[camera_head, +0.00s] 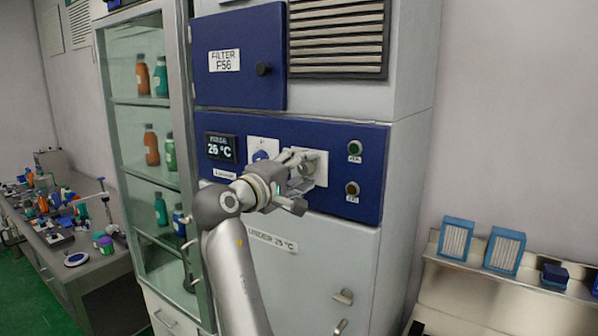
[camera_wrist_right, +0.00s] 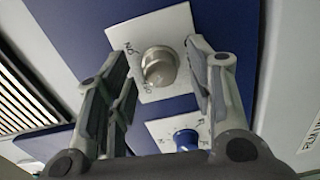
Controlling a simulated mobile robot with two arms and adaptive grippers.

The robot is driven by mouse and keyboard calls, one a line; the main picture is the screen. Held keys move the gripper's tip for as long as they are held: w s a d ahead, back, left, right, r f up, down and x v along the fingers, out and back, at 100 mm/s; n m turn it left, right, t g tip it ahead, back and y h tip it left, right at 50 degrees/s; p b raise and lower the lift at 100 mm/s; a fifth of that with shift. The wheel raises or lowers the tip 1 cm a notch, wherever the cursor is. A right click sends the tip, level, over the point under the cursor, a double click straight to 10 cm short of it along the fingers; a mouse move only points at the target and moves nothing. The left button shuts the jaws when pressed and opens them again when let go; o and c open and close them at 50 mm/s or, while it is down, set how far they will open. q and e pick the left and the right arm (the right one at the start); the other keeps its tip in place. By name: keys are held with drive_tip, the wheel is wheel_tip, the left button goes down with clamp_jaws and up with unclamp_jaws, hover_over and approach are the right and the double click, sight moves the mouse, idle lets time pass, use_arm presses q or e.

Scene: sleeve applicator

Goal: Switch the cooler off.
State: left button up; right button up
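The cooler is a tall grey cabinet (camera_head: 398,190) with a blue control panel (camera_head: 367,199). In the right wrist view, a round silver knob (camera_wrist_right: 158,66) sits on a white plate (camera_wrist_right: 180,25) with small lettering, too blurred to read surely. In the head view this plate (camera_head: 322,156) is partly behind my right gripper (camera_head: 304,163). My right gripper is open, its fingers (camera_wrist_right: 158,55) on either side of the silver knob and apart from it. A blue knob (camera_wrist_right: 185,139) on its own white plate lies beside it. My left gripper is out of view.
A small display (camera_head: 221,147) on the panel reads about 26 °C. A green button (camera_head: 355,148) and an amber button (camera_head: 352,188) sit on the right. A glass cabinet (camera_head: 122,180) stands left, a cluttered bench (camera_head: 85,275) beyond it, and a shelf (camera_head: 470,275) with blue-framed filters right.

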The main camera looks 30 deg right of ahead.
drive_tip(key=shift+a, duration=0.15)
drive_tip(key=v, duration=0.7)
drive_tip(key=shift+a, duration=0.15)
idle(0.3)
